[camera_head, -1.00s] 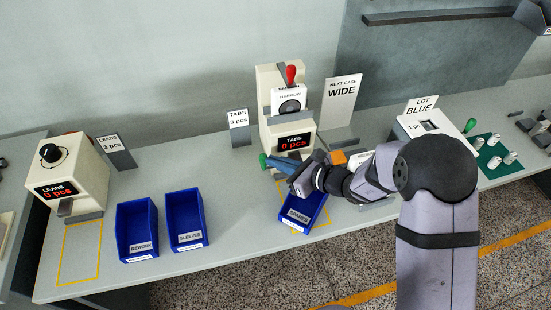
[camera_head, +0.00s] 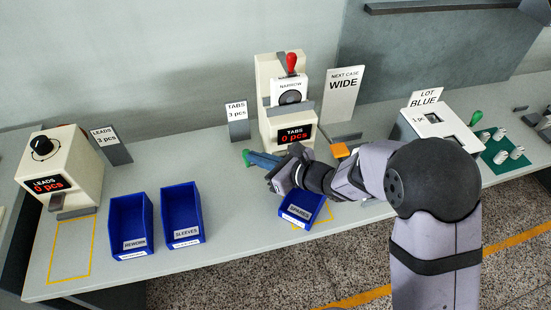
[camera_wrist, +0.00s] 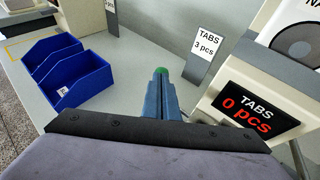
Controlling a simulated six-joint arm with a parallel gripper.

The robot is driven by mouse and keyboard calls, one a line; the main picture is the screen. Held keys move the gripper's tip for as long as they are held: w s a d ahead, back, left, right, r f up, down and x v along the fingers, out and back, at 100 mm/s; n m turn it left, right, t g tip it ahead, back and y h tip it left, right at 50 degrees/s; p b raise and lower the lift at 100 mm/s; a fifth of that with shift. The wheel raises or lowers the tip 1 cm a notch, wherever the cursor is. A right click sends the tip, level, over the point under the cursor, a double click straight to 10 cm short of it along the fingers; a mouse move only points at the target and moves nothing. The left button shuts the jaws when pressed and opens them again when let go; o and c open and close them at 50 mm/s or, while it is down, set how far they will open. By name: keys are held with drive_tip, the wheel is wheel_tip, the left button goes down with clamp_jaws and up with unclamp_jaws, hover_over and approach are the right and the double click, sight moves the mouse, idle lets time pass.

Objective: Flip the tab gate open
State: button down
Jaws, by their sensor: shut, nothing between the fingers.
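The tabs dispenser (camera_head: 272,100) stands at the back middle of the bench, with a red-knobbed lever on top, a NARROW plate and a display reading TABS 0 pcs. In the wrist view its display (camera_wrist: 257,108) is close on the right. My gripper (camera_head: 255,158) is shut, its blue fingers pointing left in front of the dispenser's lower left. A green knob (camera_head: 246,157) shows right at the fingertips, and also in the wrist view (camera_wrist: 163,70); I cannot tell whether they touch. The gate itself is hidden behind my gripper and wrist.
A blue SPARES bin (camera_head: 301,210) sits under my wrist. Blue REWORK (camera_head: 131,228) and SLEEVES (camera_head: 183,215) bins stand to the left. A TABS 3 pcs card (camera_head: 237,112) stands behind the fingertips, and a WIDE card (camera_head: 343,93) right of the dispenser. Bench between is clear.

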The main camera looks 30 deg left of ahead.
drive_tip(key=shift+s+r, duration=0.1)
idle(0.3)
drive_tip(key=b+v, duration=0.1)
drive_tip(key=v, duration=1.3)
